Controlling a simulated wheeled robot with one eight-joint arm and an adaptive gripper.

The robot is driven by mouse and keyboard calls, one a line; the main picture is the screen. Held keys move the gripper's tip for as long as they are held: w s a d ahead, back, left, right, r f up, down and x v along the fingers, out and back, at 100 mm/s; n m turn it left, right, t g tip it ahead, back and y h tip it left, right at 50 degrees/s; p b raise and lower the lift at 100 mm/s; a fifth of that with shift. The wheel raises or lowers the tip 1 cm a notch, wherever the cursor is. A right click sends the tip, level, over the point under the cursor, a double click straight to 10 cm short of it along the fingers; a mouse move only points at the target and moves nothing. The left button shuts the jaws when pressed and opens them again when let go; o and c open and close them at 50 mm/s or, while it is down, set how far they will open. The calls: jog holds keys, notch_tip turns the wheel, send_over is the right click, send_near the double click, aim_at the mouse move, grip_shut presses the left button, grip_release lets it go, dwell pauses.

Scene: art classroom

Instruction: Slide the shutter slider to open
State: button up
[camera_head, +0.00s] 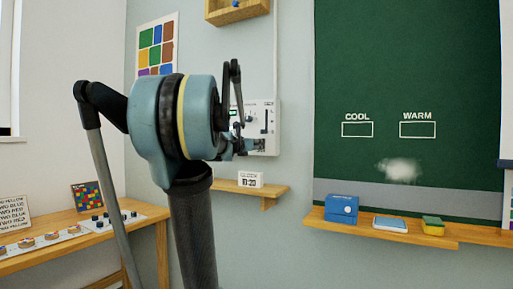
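A white control panel (262,141) is fixed to the wall in the middle of the head view. Dark vertical slots and small marks show on its face, and a dark slot (267,120) is near its right side. The labels are too small to read, so I cannot tell which control is the shutter slider. My gripper (252,146) is in front of the panel's lower part. My arm hides the panel's left side. I cannot tell whether the fingers touch a control or hold anything.
Below the panel, a wooden shelf (269,192) holds a clock (250,180). A chalkboard (410,60) is at right, above a ledge (385,234) with a blue box, a book and a sponge-like block. A desk (60,236) with knobs stands at left.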

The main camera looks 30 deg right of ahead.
jog(key=v, duration=1)
jog(key=shift+f, duration=0.1)
jog(key=s+a+f+m+g+y, duration=0.2)
jog(key=s+a+f+m, duration=0.25)
jog(key=f, duration=0.45)
jog(key=s+a+f+m+g+y, duration=0.1)
jog(key=s+a+f+m+y, duration=0.2)
jog(key=f+m, duration=0.5)
jog(key=s+a+f+m+g+y, duration=0.2)
jog(key=s+a+f+m, duration=0.15)
jog(key=f, duration=0.75)
jog(key=s+a+f+m+g+y, duration=0.1)
jog(key=s+a+f+m+y, duration=0.3)
jog(key=a+f, duration=0.5)
jog(key=s+a+f+m+g+y, duration=0.1)
jog(key=s+a+f+m+y, duration=0.3)
jog(key=s+a+f, duration=0.4)
jog(key=shift+a+f, duration=0.45)
jog(key=shift+a, duration=0.35)
jog(key=shift+s, duration=0.1)
